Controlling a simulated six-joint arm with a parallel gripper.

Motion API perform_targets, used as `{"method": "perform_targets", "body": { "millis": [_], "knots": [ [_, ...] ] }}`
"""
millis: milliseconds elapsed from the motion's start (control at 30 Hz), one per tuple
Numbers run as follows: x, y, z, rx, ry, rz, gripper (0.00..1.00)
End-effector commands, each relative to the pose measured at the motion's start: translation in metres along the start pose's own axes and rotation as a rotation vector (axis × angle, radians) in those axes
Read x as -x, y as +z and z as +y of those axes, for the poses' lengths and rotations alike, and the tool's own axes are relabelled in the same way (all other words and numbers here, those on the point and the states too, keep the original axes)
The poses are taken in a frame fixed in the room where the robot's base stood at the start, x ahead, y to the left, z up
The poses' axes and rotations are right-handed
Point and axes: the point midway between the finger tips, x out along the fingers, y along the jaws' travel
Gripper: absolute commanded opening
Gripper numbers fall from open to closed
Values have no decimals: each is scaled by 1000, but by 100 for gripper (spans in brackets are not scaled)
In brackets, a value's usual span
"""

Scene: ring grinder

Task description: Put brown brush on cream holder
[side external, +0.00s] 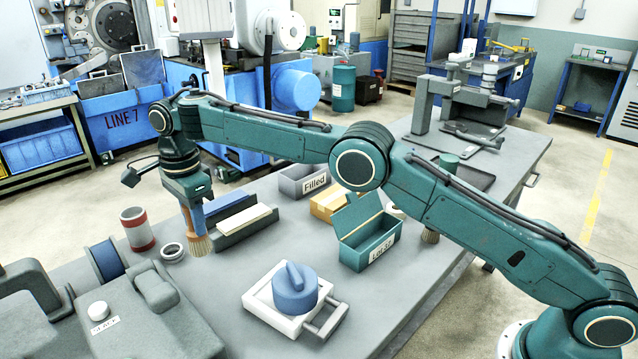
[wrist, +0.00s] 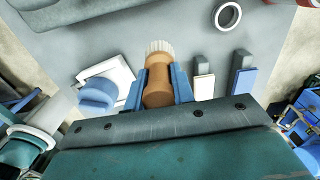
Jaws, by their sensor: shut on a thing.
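My gripper (side external: 193,214) is shut on a brown brush, whose pale bristles (side external: 199,245) point down over the grey table. In the wrist view, the brush handle (wrist: 157,88) sits between the blue fingers of my gripper (wrist: 160,84). I cannot tell whether the bristles touch the table. The cream holder (side external: 244,220), a cream strip on a dark grey base, lies just right of the brush. It also shows in the wrist view (wrist: 204,87), right of the fingers and apart from the brush. No brush is on it.
A blue-topped holder (wrist: 243,83) lies beside the cream one. A white block with a blue knob (side external: 294,288) is at front; a green bin (side external: 368,243) is to the right.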

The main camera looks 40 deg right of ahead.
Motion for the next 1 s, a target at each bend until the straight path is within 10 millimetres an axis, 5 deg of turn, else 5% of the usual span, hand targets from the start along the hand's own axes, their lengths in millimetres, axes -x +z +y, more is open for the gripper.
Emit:
{"method": "perform_targets", "body": {
  "millis": [167, 367, 667, 1000],
  "knots": [
    [6, -16, -4, -39, -2, -1, 0],
    [18, -61, -10, -148, -2, -1, 0],
    [48, -168, -11, -411, -2, -1, 0],
    [80, -292, 18, -735, -2, -1, 0]
  ]
}}
